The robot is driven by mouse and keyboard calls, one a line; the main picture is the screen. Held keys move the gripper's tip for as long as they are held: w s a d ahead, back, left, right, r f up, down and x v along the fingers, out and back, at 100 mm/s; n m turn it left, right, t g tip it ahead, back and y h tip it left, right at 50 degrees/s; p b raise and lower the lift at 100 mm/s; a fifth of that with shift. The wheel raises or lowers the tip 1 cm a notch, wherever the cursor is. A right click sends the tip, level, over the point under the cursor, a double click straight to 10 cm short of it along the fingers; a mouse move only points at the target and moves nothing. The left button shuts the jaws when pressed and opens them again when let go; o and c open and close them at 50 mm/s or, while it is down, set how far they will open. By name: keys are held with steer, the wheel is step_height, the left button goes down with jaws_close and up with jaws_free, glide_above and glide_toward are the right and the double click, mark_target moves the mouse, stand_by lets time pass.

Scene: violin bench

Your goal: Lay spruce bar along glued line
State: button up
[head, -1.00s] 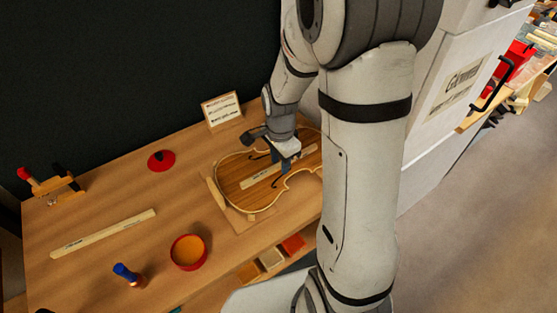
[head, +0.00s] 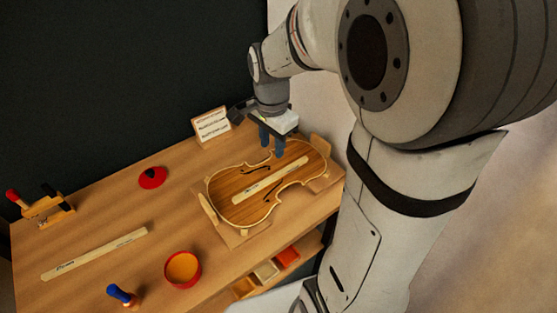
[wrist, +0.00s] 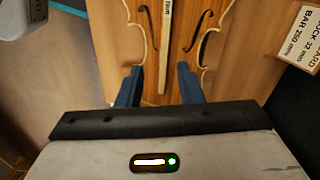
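The violin plate (head: 225,205) lies on a board on the bench. A pale spruce bar (head: 272,180) with small print lies lengthwise on it, between the two f-holes. In the wrist view the bar (wrist: 165,45) runs along the plate (wrist: 187,15). My gripper (head: 272,142) is above the far edge of the plate, apart from the bar. In the wrist view its two blue fingers (wrist: 159,85) are spread, with nothing held between them. No glue line can be made out; the bar hides the wood under it.
A longer pale stick (head: 95,254) lies at the left of the bench. A red pot (head: 182,270) with orange contents, a blue-topped tool (head: 122,295), a red disc (head: 152,178) and a wooden clamp (head: 40,205) stand around. A printed card (head: 212,127) stands behind the plate.

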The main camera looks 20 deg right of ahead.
steer(key=s+r+n+t, duration=0.2)
steer(key=s+r+n, duration=0.1)
steer(key=s+n, duration=0.9)
steer(key=shift+s+a+r+n, duration=0.15)
steer(key=shift+s+a+n, duration=0.1)
steer(key=shift+s+n, duration=0.15)
steer(key=shift+w, duration=0.15)
